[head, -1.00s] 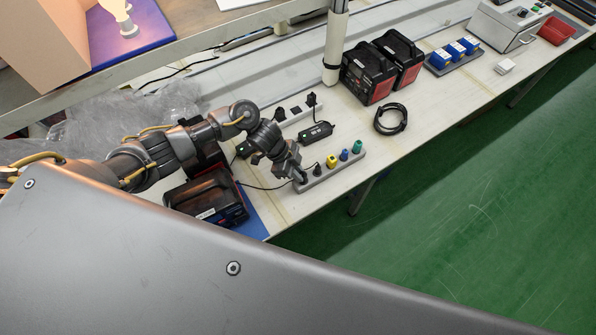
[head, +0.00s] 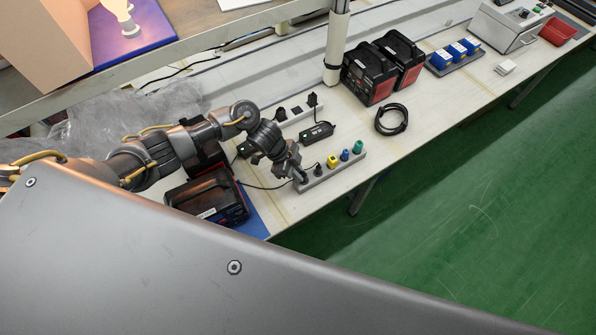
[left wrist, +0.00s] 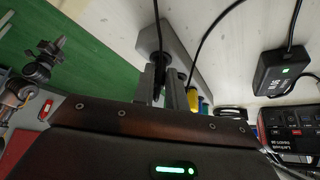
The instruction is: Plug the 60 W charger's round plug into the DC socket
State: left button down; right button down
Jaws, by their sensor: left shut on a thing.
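My left gripper (head: 300,179) is at the near left end of the grey plug rack (head: 334,173). In the left wrist view its fingers (left wrist: 166,88) are shut on a dark plug (left wrist: 159,82) with a black cable at the rack's end; the fingers partly hide it. A black charger (head: 316,132) with a green light lies behind the rack, and a charger also shows in the left wrist view (left wrist: 284,70). Another charger (head: 243,149) is partly hidden by my arm. Their wattage labels are too small to read. I cannot make out the DC socket.
Black, yellow (head: 333,160), blue (head: 344,155) and green (head: 357,147) plugs stand in the rack close to my gripper. A black power station (head: 207,197) is at the left. A coiled cable (head: 391,119) lies on the bench. A white post (head: 336,45) rises behind.

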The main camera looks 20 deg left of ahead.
pick_arm(q)
jog(key=c, duration=1.3)
grip_release()
jog(key=shift+c, duration=0.2)
jog(key=b+v, duration=0.1)
jog(key=v, duration=0.9)
jog(key=shift+r, duration=0.4)
jog(key=shift+a, duration=0.15)
